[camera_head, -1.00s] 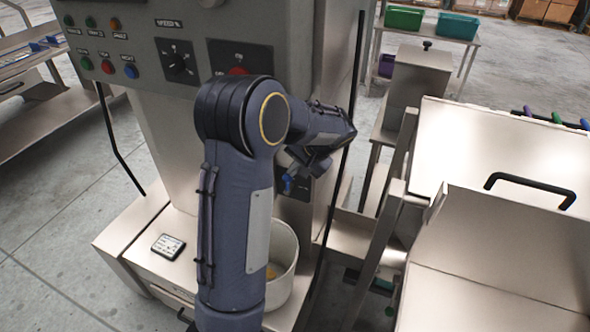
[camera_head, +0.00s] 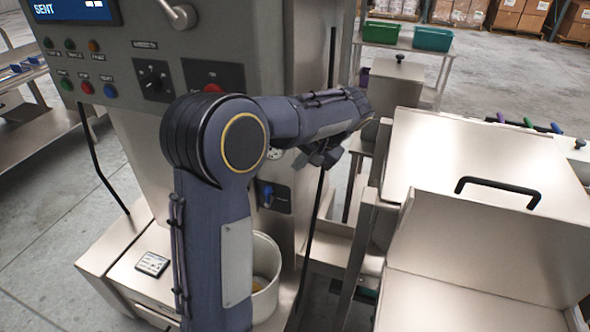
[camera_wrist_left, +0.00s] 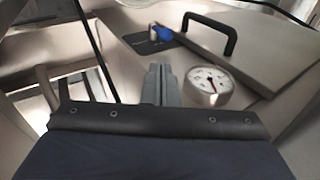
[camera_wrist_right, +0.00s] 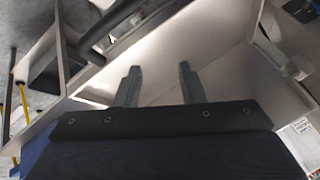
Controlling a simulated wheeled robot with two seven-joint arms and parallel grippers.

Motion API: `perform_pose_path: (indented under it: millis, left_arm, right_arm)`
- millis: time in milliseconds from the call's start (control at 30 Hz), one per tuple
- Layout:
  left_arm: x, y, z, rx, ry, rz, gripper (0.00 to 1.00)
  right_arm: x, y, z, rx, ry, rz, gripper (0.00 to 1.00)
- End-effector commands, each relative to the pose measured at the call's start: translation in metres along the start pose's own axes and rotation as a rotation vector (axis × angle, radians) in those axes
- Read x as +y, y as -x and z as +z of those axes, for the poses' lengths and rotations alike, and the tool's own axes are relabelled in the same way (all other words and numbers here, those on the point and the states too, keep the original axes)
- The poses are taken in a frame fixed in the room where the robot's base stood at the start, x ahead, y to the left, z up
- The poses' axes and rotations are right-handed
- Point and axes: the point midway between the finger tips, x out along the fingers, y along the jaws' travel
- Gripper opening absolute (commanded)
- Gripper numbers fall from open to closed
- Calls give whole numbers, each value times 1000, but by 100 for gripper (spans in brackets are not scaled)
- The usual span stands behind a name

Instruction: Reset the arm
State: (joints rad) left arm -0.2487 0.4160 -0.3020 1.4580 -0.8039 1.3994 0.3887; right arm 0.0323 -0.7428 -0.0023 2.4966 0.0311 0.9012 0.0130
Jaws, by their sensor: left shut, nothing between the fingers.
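My left arm rises from the bottom of the head view, bends at the elbow and reaches right. Its gripper (camera_head: 320,155) hangs small and dark in front of the machine's right edge, up and right of a blue-handled valve (camera_head: 266,194). In the left wrist view the left gripper's fingers (camera_wrist_left: 158,72) are together with nothing between them. Beyond them are the blue handle (camera_wrist_left: 162,33) and a round dial gauge (camera_wrist_left: 209,84). In the right wrist view my right gripper (camera_wrist_right: 157,74) has its fingers apart and empty, before a pale metal surface. The head view does not show it.
The grey control cabinet (camera_head: 150,50) has buttons and a screen reading "SENT". A white bucket (camera_head: 264,300) stands behind my upper arm. A small scale-like device (camera_head: 152,264) lies on the steel base. A steel hopper lid with a black handle (camera_head: 498,190) fills the right.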

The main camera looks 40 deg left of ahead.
Motion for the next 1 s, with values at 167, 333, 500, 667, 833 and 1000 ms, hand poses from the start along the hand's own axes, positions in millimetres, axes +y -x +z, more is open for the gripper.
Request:
perform_pose_path:
  millis: [167, 333, 500, 667, 833, 1000]
  left_arm:
    - [0, 6, 0, 1, 0, 1, 0]
    - [-1, 6, 6, 1, -1, 27, 0]
    - [1, 7, 54, 18, -10, 232, 0]
    - [20, 21, 128, 94, -16, 521, 0]
    - [53, 40, 203, 216, 5, 764, 0]
    - [85, 49, 253, 323, 43, 904, 0]
  right_arm:
    - [0, 0, 0, 0, 0, 0, 36]
    - [0, 0, 0, 0, 0, 0, 36]
    - [0, 0, 0, 0, 0, 0, 36]
    - [0, 0, 0, 0, 0, 0, 36]
    - [0, 0, 0, 0, 0, 0, 36]
    - [0, 0, 0, 0, 0, 0, 36]
